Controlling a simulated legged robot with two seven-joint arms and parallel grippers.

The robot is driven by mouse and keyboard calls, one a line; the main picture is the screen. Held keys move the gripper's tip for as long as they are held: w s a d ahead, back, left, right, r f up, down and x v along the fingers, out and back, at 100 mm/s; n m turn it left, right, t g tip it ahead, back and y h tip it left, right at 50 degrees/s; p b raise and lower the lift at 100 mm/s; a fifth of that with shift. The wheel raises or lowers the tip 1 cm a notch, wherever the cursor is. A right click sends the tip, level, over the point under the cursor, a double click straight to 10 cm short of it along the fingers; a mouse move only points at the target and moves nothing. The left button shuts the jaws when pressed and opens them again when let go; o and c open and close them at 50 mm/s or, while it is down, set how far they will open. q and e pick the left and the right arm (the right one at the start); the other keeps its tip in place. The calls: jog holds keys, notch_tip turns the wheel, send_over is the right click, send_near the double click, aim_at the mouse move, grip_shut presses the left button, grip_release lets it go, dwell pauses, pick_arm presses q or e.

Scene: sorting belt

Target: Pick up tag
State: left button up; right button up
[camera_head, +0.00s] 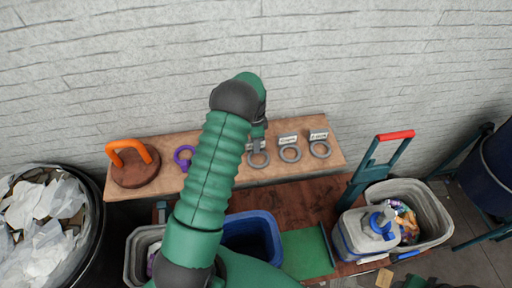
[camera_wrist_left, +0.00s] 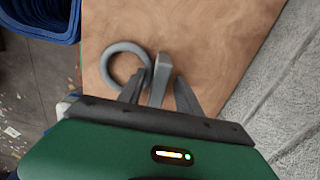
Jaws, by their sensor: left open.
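Three grey ring tags with small upright label plates stand in a row on the wooden shelf (camera_head: 215,180). They are a left one (camera_head: 258,160), a middle one (camera_head: 290,154) and a right one (camera_head: 320,149). My left gripper (camera_head: 257,143) is over the left tag and partly hides its plate. In the left wrist view, the tag's ring (camera_wrist_left: 107,66) lies flat on the wood. Its plate (camera_wrist_left: 160,78) shows between the spread fingers of my left gripper (camera_wrist_left: 162,82). The gripper is open, and I cannot tell whether either finger touches the plate. My right gripper is not in view.
An orange handle (camera_head: 132,147) on a round wooden base and a purple ring (camera_head: 179,156) share the shelf. Below are a blue bin (camera_head: 255,218), a grey bin (camera_head: 137,240) and a red-handled carrier (camera_head: 396,135). A brick wall stands close behind.

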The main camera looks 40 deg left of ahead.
pick_arm(q)
jog(key=shift+w+d+f, duration=0.1)
jog(key=shift+w+d, duration=0.05)
jog(key=shift+d, duration=0.05)
jog(key=c, duration=0.5)
grip_shut()
